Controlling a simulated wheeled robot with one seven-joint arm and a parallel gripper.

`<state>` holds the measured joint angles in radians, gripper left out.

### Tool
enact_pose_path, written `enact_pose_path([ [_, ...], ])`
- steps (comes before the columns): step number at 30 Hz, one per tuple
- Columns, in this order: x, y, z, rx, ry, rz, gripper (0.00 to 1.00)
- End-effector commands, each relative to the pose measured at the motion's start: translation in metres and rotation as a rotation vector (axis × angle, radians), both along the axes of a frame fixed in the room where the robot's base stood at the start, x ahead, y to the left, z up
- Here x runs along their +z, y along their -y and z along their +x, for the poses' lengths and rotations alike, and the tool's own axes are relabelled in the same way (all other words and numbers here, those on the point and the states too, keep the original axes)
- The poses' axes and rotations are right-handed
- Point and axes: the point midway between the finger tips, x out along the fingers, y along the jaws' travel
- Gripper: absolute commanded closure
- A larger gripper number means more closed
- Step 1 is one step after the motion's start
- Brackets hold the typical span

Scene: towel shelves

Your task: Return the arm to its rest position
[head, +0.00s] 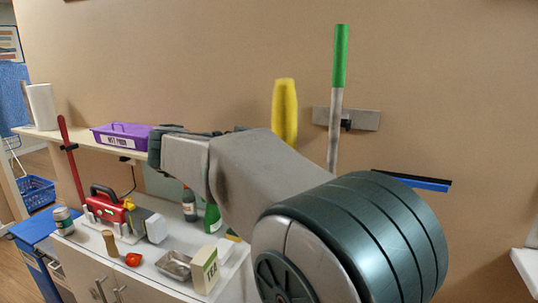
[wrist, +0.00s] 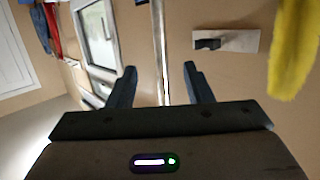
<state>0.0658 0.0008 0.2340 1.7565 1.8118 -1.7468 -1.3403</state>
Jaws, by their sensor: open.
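My arm reaches from the lower right of the head view toward the shelf at the left, and its far end is near the purple box (head: 122,135). In the head view my gripper's fingers are hidden or too small to tell. In the wrist view my gripper (wrist: 160,85) shows two dark fingers spread apart. Nothing is held between them. A thin pole (wrist: 158,40) shows beyond the gap, against the wall.
A wooden shelf (head: 88,142) holds the purple box and a paper roll (head: 42,106). Below, a white cabinet holds a red machine (head: 104,207), bottles and a metal tray (head: 174,264). A green-handled pole (head: 340,60) and yellow duster (head: 285,110) hang on the wall.

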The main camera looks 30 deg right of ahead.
Motion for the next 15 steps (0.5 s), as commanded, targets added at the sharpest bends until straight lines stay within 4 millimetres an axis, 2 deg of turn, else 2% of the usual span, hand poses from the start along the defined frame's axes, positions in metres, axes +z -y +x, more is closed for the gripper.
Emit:
enact_pose_path([
  [3,0.003,-0.015,0.002,0.003,0.001,0.000,0.54],
  [6,0.005,-0.021,0.001,0.001,0.001,-0.001,0.54],
  [12,0.006,-0.023,0.002,0.007,0.006,-0.004,0.54],
  [15,0.010,-0.020,0.009,0.054,0.044,-0.032,0.54],
])
